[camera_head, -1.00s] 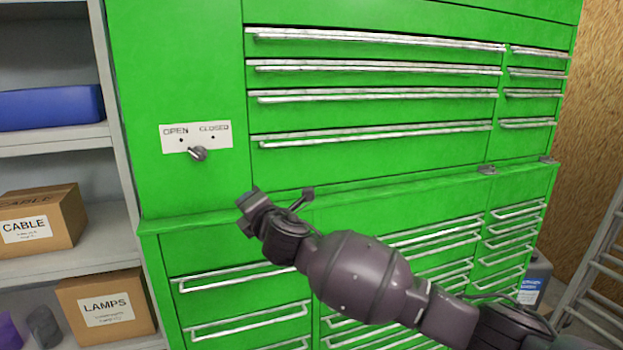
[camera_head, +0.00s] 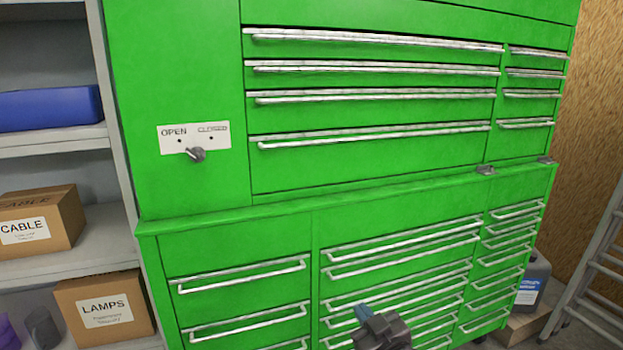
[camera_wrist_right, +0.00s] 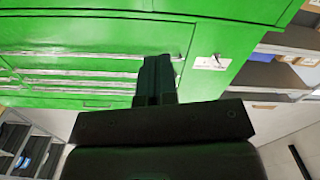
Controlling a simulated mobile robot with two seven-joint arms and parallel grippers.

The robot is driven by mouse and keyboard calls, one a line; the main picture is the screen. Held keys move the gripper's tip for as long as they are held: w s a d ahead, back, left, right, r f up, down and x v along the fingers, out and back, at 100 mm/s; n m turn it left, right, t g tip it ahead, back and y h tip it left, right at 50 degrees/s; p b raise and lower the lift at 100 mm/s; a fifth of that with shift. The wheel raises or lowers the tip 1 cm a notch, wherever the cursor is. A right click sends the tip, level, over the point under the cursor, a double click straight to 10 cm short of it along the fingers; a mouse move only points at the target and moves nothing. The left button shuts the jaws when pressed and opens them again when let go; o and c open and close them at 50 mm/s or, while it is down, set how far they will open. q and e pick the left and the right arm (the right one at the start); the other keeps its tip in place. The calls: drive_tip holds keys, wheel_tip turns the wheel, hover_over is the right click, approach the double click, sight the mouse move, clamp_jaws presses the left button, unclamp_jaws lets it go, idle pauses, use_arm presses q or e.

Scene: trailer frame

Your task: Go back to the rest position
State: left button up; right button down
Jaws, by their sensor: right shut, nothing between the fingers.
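My right gripper (camera_head: 372,328) shows at the bottom edge of the head view, low in front of the green tool cabinet's lower drawers. Most of its arm is out of the picture. In the right wrist view its fingers (camera_wrist_right: 155,80) are together and hold nothing, with the cabinet beyond them. My left gripper is not in view. The green cabinet (camera_head: 400,185) has a white OPEN/CLOSED plate (camera_head: 170,130) with a dark knob (camera_head: 196,155), which points up and left toward OPEN. The gripper is well away from the knob.
Grey shelves (camera_head: 95,225) at left hold a CABLE box (camera_head: 40,240), a LAMPS box (camera_head: 115,325) and a blue case (camera_head: 50,108). A ladder (camera_head: 600,265) and a dark jug (camera_head: 532,280) stand at right. The space before the upper cabinet is clear.

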drive_tip(key=s+d+f+m+g+h, duration=0.2)
drive_tip(key=s+d+f+m+h, duration=0.1)
drive_tip(key=s+d+f, duration=0.5)
drive_tip(key=s+d+f+m+g+h, duration=0.2)
drive_tip(key=s+d+f+m+h, duration=0.1)
drive_tip(key=s+d+f, duration=0.6)
drive_tip(key=s+f, duration=0.4)
drive_tip(key=s, duration=0.4)
drive_tip(key=shift+s+d+f+g, duration=0.2)
drive_tip(key=shift+s+f+g, duration=0.15)
drive_tip(key=shift+g, duration=0.05)
